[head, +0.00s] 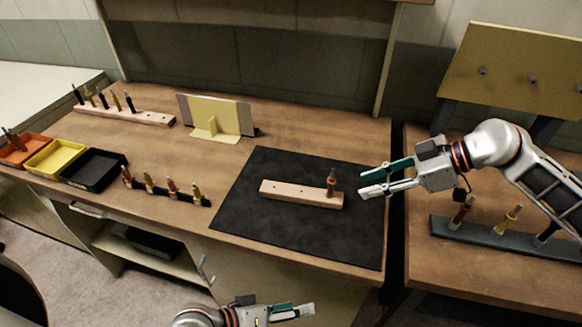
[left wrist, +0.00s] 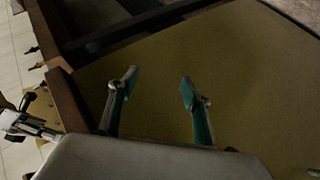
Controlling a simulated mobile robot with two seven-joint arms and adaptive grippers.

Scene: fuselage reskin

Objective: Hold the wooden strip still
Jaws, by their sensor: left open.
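A pale wooden strip (head: 285,192) lies flat on the black mat (head: 265,225) in the head view. A brown-handled tool (head: 331,182) stands upright near its right end. My right gripper (head: 362,184) is open and empty, just right of the strip and apart from it. My left gripper (head: 310,312) is low at the bottom edge of the head view, in front of the bench and away from the strip. In the left wrist view its fingers (left wrist: 158,80) are spread, with nothing between them. I cannot make out the strip there.
Another wooden strip (head: 150,117) with several tools stands at the back left. A dark rack (head: 180,196) of tools is left of the mat. Orange, yellow and black trays (head: 93,168) line the left side. A propped board (head: 225,115) stands behind. A second bench is right.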

